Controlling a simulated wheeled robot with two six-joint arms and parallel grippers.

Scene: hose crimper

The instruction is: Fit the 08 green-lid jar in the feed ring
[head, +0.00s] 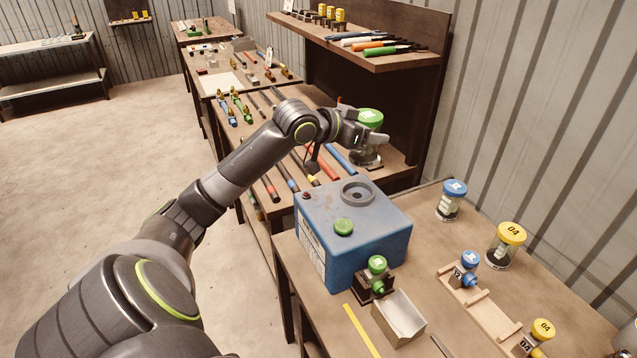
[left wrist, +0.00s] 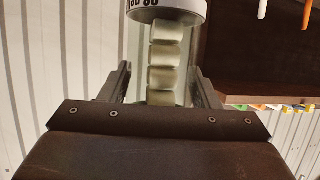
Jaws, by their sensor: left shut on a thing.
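The 08 green-lid jar (head: 370,118) is held up beyond the blue machine (head: 390,238), green lid on top. My left gripper (head: 350,135) is shut on it. In the left wrist view my left gripper (left wrist: 158,92) has a finger on each side of the clear jar body (left wrist: 166,65), which holds a stack of pale pieces. A white band with upside-down 08 lettering shows at the top there. The grey feed ring (head: 356,193) is on top of the blue machine, empty, nearer than the jar. My right gripper is out of view.
A green knob (head: 344,227) is on the machine. Blue-lid (head: 452,200) and yellow-lid (head: 507,245) jars stand right, by a wooden rack (head: 480,305). A tool shelf (head: 375,60) is behind.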

